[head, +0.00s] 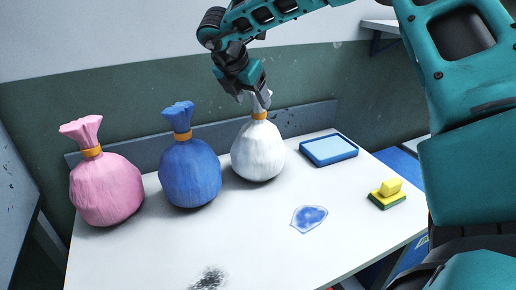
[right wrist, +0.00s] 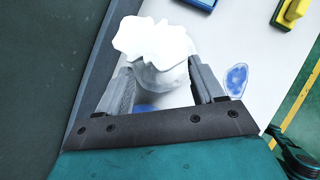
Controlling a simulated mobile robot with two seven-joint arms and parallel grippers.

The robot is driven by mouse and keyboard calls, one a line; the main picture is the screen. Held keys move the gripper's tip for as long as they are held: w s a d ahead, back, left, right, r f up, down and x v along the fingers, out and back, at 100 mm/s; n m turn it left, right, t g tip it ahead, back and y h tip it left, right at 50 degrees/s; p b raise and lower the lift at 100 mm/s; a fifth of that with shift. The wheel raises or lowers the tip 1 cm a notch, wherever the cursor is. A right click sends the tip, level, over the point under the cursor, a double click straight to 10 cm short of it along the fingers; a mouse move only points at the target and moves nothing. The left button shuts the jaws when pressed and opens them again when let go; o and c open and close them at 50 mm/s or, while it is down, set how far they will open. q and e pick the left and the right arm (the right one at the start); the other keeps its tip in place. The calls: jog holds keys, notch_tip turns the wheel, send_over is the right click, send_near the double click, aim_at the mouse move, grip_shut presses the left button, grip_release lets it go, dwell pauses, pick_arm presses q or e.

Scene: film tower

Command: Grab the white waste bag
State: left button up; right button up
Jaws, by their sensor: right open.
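The white waste bag (head: 258,152) stands upright on the white table (head: 245,235), tied with an orange band under its gathered top. My right gripper (head: 257,97) is above it, pointing down, with its fingers around or beside the bag's gathered top. In the right wrist view the fingers (right wrist: 166,90) are apart, and the white bag's top (right wrist: 155,42) shows between and beyond their tips. The gripper is open; I cannot tell whether a finger touches the bag. My left gripper is not in view.
A blue bag (head: 189,172) and a pink bag (head: 105,188) stand to the left. A blue tray (head: 329,149), a yellow and green sponge (head: 387,194) and a blue stain (head: 309,218) are to the right. A dark smudge (head: 209,279) marks the table's front. A low ledge runs behind.

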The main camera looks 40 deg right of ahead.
aim_at(253, 103)
jog(key=shift+w+p+x, duration=0.1)
jog(key=shift+p+x, duration=0.25)
jog(key=shift+x, duration=1.2)
jog(key=shift+w+p+x, duration=0.15)
jog(key=shift+p+x, duration=0.2)
jog(key=shift+x, duration=1.15)
grip_shut()
jog(key=shift+r, duration=0.1)
